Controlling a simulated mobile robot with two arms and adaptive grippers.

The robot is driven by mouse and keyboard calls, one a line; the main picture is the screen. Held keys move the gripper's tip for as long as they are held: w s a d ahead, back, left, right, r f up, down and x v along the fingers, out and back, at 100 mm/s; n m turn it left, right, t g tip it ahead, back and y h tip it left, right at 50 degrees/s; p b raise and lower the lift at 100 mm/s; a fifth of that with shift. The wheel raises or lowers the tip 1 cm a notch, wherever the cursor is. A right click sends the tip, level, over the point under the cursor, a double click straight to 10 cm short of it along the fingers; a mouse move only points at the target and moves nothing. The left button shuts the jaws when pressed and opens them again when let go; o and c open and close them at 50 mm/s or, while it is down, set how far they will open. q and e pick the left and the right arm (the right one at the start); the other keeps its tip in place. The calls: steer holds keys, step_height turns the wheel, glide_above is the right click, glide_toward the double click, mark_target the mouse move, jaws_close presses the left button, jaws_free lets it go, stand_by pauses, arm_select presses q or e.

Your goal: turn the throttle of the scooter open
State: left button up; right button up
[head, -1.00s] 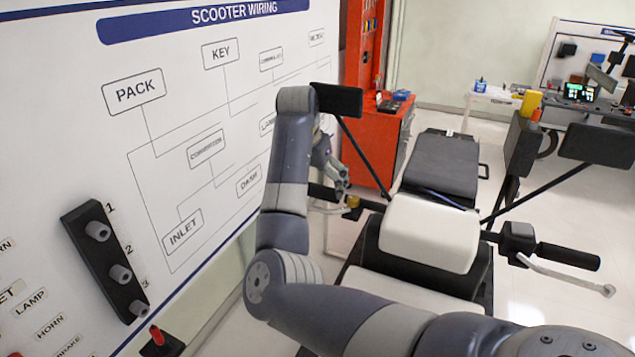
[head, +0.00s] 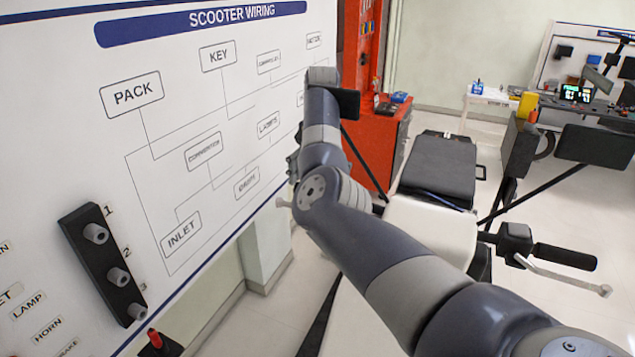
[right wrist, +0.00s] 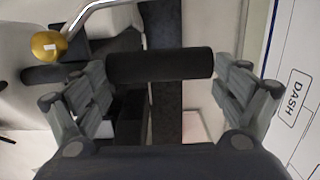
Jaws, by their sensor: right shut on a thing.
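The scooter (head: 430,225) stands right of the wall board, its pale front partly behind my right arm. In the right wrist view a black handlebar grip (right wrist: 140,66) lies crosswise between the fingers of my right gripper (right wrist: 164,78). The gripper is shut on this grip, with fingers at its two ends. A silver lever (right wrist: 88,18) and a yellow ball-shaped part (right wrist: 48,45) are beside it. In the head view my right gripper (head: 293,165) is mostly hidden behind its arm, which also hides the held grip. My left gripper is not in view.
The scooter wiring board (head: 165,100) rises close on the left, with a black three-knob block (head: 90,255). The scooter's other grip (head: 567,257) and lever (head: 560,275) stick out right. A red cabinet (head: 375,150) stands behind.

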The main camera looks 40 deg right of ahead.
steer(key=shift+w+d+r+y, duration=0.15)
steer(key=shift+d+r+y, duration=0.15)
steer(key=shift+r, duration=0.05)
steer(key=shift+f+g+y, duration=0.2)
steer(key=shift+g+y, duration=0.1)
steer(key=shift+y, duration=0.2)
stand_by(0.3)
steer(key=o, duration=0.8)
steer(key=shift+f, duration=0.1)
steer(key=shift+a, duration=0.1)
steer(key=shift+w+h, duration=0.15)
steer(key=shift+h, duration=0.35)
steer(key=shift+a+h, duration=0.2)
steer(key=shift+h, duration=0.1)
